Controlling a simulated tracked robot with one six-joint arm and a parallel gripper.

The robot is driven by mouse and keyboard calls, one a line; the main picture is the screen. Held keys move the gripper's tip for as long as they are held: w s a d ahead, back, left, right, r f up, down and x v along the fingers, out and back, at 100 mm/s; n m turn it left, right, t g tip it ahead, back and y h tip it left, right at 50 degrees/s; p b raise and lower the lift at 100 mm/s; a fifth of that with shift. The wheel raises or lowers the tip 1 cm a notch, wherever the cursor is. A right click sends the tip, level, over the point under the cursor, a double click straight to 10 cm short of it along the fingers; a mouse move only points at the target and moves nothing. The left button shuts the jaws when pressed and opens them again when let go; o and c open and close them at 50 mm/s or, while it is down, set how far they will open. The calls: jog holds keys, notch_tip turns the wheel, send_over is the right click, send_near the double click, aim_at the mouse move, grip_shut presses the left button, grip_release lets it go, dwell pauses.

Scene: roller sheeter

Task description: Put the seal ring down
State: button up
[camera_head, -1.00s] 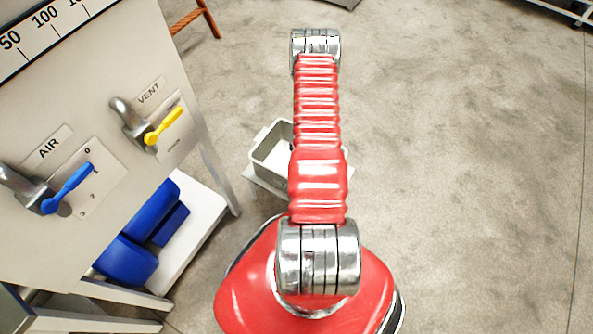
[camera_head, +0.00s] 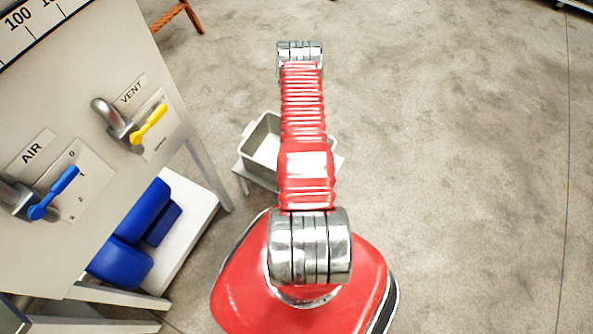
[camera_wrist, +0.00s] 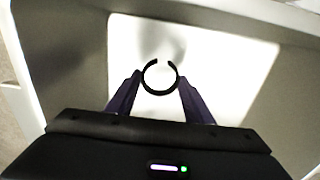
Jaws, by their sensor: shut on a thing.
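The seal ring (camera_wrist: 146,84) is a thin black ring with a small gap at its top, seen in the wrist view. My gripper (camera_wrist: 160,83) is shut on it, with a dark finger on each side of the ring. The ring is over the bright floor of a pale grey bin (camera_wrist: 60,60), inside its walls as seen from the wrist. I cannot tell its height above the bin floor. In the head view the bin (camera_head: 262,140) stands partly behind my red arm, and the ring and gripper are hidden.
A panel with a blue AIR lever (camera_head: 54,192) and a yellow VENT lever (camera_head: 149,124) stands at the left. Blue containers (camera_head: 125,255) sit on a white shelf (camera_head: 190,240) below it. The concrete floor at the right (camera_head: 460,170) is clear.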

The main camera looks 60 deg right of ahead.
jog(key=shift+f, duration=0.1)
jog(key=shift+f, duration=1.95)
jog(key=o, duration=1)
jog(key=shift+f, duration=0.1)
jog(key=shift+r, duration=6.1)
